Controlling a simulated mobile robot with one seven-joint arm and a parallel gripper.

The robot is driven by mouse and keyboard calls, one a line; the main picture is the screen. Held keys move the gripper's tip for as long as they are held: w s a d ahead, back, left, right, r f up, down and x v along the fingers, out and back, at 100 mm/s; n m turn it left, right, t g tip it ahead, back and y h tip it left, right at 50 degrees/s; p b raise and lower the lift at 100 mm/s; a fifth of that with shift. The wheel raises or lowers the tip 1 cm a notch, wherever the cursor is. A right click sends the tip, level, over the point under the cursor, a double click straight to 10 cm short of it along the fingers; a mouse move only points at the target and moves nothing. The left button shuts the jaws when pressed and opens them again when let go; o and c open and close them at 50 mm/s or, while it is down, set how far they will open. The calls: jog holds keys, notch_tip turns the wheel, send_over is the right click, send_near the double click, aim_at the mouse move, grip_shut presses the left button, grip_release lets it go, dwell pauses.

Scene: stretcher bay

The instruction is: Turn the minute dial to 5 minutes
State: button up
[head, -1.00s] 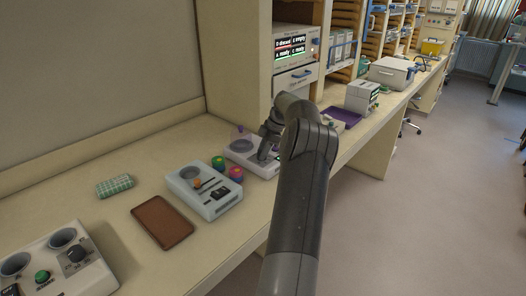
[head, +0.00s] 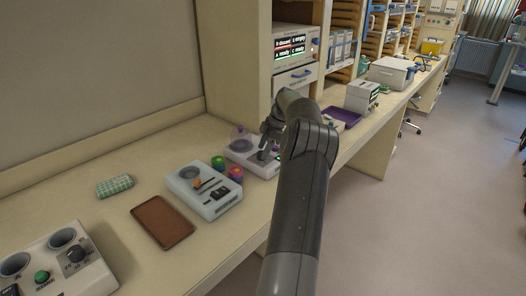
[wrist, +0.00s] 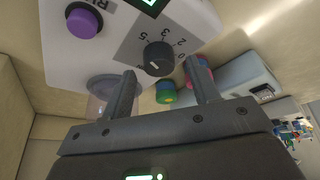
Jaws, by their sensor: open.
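The minute dial (wrist: 158,58) is a black round knob on a grey scale with numbers, on a white device (wrist: 70,60) with a purple button (wrist: 83,22). A pale mark shows on the knob, but I cannot tell its exact setting. My gripper (wrist: 163,80) is open. Its two fingers point toward the dial, one to each side of it in the wrist view, and nothing is between them. In the head view the same device (head: 240,153) stands on the counter under my gripper (head: 264,150), and my arm hides part of it and the dial.
A second white device (head: 222,207) with an orange knob stands nearer on the counter. Green and pink containers (head: 235,173) stand between the devices. A brown tray (head: 162,222), a green checked case (head: 115,186) and a device with a green button (head: 42,277) lie to the left.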

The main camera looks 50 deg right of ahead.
jog(key=v, duration=0.9)
jog(key=shift+s+r, duration=0.1)
jog(key=shift+r, duration=0.05)
jog(key=a+f+m+h, duration=0.1)
jog(key=a+m+h, duration=0.4)
jog(key=m, duration=1.2)
jog(key=shift+t, duration=0.4)
jog(key=x, duration=0.9)
jog(key=shift+d+f, duration=0.15)
jog(key=shift+f, duration=0.25)
jog(key=shift+c, duration=0.3)
jog(key=c, duration=0.9)
